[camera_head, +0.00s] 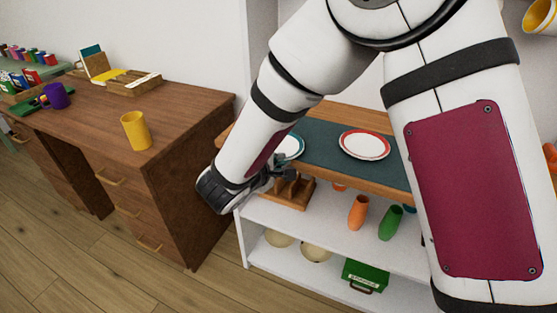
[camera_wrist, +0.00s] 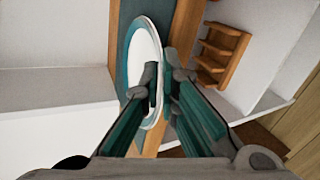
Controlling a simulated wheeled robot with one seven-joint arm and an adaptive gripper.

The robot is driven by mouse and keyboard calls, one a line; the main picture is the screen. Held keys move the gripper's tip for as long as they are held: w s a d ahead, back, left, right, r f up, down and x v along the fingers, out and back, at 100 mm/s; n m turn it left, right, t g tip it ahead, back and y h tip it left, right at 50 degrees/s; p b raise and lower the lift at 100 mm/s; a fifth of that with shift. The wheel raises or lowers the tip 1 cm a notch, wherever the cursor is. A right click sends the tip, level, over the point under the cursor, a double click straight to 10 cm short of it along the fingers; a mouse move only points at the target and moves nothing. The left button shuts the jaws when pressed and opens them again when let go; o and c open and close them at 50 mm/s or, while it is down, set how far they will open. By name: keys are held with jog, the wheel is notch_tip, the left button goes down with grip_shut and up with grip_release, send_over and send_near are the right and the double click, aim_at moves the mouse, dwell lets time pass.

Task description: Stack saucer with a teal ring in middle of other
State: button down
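The saucer with a teal ring (camera_head: 294,146) is at the left end of the teal mat in the head view, partly hidden by my arm. In the wrist view the same saucer (camera_wrist: 140,48) shows as a narrow white ellipse with a teal band. My gripper (camera_wrist: 163,78) has its fingertips close together on either side of the saucer's near rim, and appears shut on it. My gripper (camera_head: 282,176) is small and dark in the head view. The other saucer, white with a red ring (camera_head: 364,145), lies flat on the mat to the right. I cannot tell whether the held saucer is lifted.
The teal mat (camera_head: 327,150) covers the wooden shelf top. Below are a wooden rack (camera_head: 290,192), an orange cup (camera_head: 358,212), a green cup (camera_head: 390,223), bowls and a green box (camera_head: 364,276). A brown desk (camera_head: 190,112) with a yellow mug (camera_head: 136,131) stands at left.

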jog(key=c, duration=1.8)
grip_release()
jog(key=shift+p, duration=0.65)
jog(key=v, duration=1.3)
jog(key=shift+s+r+p, duration=0.3)
jog(key=shift+r+p, duration=0.05)
jog(key=shift+p, duration=0.1)
